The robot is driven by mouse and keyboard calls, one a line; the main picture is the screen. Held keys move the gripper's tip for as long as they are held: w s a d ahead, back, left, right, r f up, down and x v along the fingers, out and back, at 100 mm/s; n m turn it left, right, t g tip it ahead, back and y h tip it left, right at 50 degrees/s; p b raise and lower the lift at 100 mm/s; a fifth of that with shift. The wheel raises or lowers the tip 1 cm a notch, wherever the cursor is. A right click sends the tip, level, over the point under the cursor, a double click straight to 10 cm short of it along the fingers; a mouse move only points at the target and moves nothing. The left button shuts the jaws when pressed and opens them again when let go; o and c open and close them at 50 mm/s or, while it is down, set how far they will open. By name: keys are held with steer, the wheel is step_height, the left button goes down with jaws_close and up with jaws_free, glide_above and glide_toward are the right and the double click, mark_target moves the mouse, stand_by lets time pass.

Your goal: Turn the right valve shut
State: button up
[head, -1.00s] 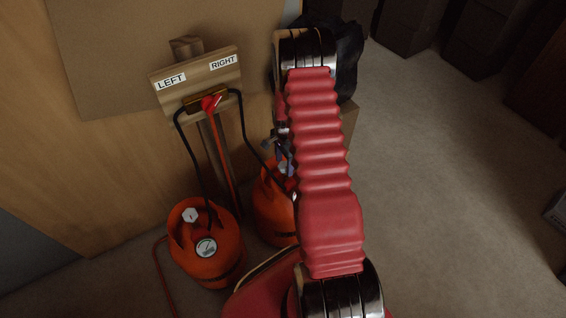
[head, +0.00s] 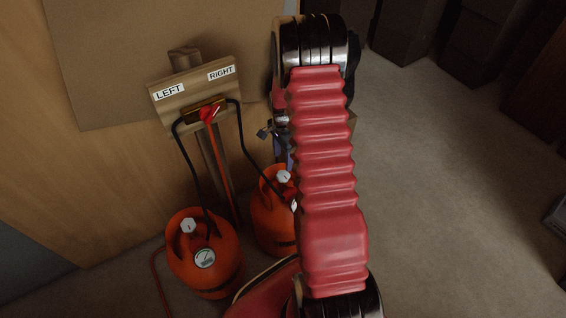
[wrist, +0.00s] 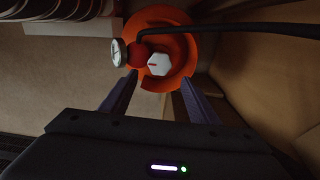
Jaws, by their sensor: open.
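The right valve is a pale hexagonal knob (head: 284,176) on top of the right orange gas cylinder (head: 268,222). In the wrist view the knob (wrist: 159,64) carries a red mark and sits inside the cylinder's orange collar (wrist: 180,45). My gripper (wrist: 158,92) is open and empty; its two fingers point toward the cylinder top, with the knob between and beyond their tips. In the head view my gripper (head: 275,138) shows partly behind my arm, above the right cylinder. The gap to the knob is hard to judge.
The left cylinder (head: 203,255) has its own pale knob (head: 188,226). A wooden board (head: 195,88) reads LEFT and RIGHT above a red changeover lever (head: 208,113). A round gauge (wrist: 118,51) and a black hose (wrist: 255,28) lie close to the right knob.

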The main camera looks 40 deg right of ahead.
steer(key=shift+r, duration=2.3)
steer(key=s+a+r+n+t, duration=0.2)
steer(key=s+a+r+n, duration=0.7)
steer(key=r, duration=0.7)
steer(key=s+a+r+n+t, duration=0.3)
steer(key=s+a+r+n, duration=0.6)
steer(key=s+a+r, duration=0.4)
steer(key=shift+a+r+n+t, duration=0.3)
steer(key=shift+a+r+n, duration=0.1)
steer(key=shift+a+r, duration=1.35)
steer(key=shift+a+f, duration=0.2)
steer(key=shift+f, duration=0.05)
